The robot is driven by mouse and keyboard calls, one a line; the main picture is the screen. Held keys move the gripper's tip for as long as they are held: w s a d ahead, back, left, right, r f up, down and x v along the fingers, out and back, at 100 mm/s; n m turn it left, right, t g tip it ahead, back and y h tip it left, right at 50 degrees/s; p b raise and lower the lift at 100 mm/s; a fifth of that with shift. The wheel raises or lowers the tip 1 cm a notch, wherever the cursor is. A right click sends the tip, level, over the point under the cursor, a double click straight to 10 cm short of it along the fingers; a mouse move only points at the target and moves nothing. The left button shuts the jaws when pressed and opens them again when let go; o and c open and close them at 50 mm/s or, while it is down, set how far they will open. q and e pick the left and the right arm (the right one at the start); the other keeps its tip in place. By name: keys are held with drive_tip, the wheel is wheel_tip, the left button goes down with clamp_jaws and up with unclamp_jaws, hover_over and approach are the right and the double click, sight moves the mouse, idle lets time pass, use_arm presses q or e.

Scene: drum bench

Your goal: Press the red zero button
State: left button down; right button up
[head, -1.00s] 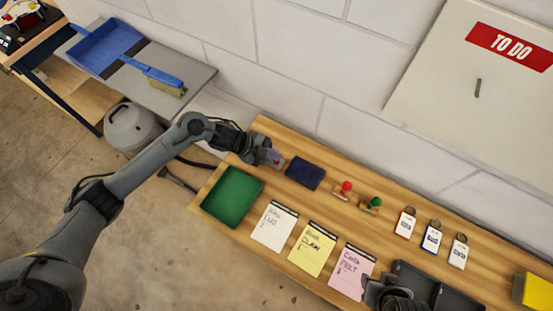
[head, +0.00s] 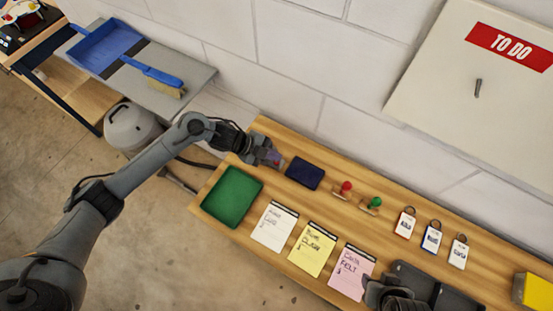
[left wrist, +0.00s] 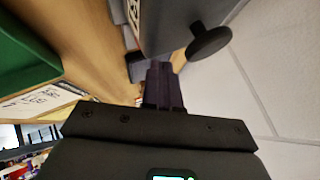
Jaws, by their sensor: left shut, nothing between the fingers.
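I cannot make out a red zero button in either view. My left gripper (head: 274,158) is at the back left end of the wooden bench, just left of the dark blue pad, and is shut and empty. In the left wrist view its dark fingers (left wrist: 163,85) are together, pointing at a grey box-like body (left wrist: 165,25) with a round black knob (left wrist: 208,42). I cannot tell whether the fingertips touch that body, and its far side is hidden. My right gripper (head: 387,292) is at the front right, and its jaws are not clear.
A green tray (head: 231,197), dark blue pad (head: 305,173), red-knobbed stamp (head: 346,188) and green-knobbed stamp (head: 373,203) are on the bench. White (head: 274,227), yellow (head: 312,249) and pink (head: 351,272) note sheets lie along the front. Several key tags (head: 431,238) lie right. A wall stands behind.

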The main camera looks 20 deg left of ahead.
use_arm(q)
drive_tip(key=shift+f, duration=0.15)
use_arm(e)
drive_tip(key=shift+a+f, duration=0.1)
idle(0.3)
use_arm(q)
drive_tip(key=shift+f, duration=0.35)
use_arm(e)
drive_tip(key=shift+f, duration=0.15)
use_arm(q)
drive_tip(key=shift+f+b, duration=0.4)
drive_tip(key=shift+b, duration=0.1)
use_arm(e)
drive_tip(key=shift+f, duration=0.25)
use_arm(q)
drive_tip(key=shift+r, duration=0.1)
use_arm(e)
drive_tip(key=shift+r, duration=0.1)
use_arm(q)
drive_tip(key=shift+r+p, duration=0.85)
drive_tip(key=shift+p, duration=0.05)
use_arm(e)
drive_tip(key=shift+r, duration=0.8)
use_arm(q)
wheel_tip(320, 180, up, 6)
drive_tip(key=p, duration=0.5)
use_arm(e)
wheel_tip(320, 180, up, 5)
drive_tip(key=shift+r, duration=0.15)
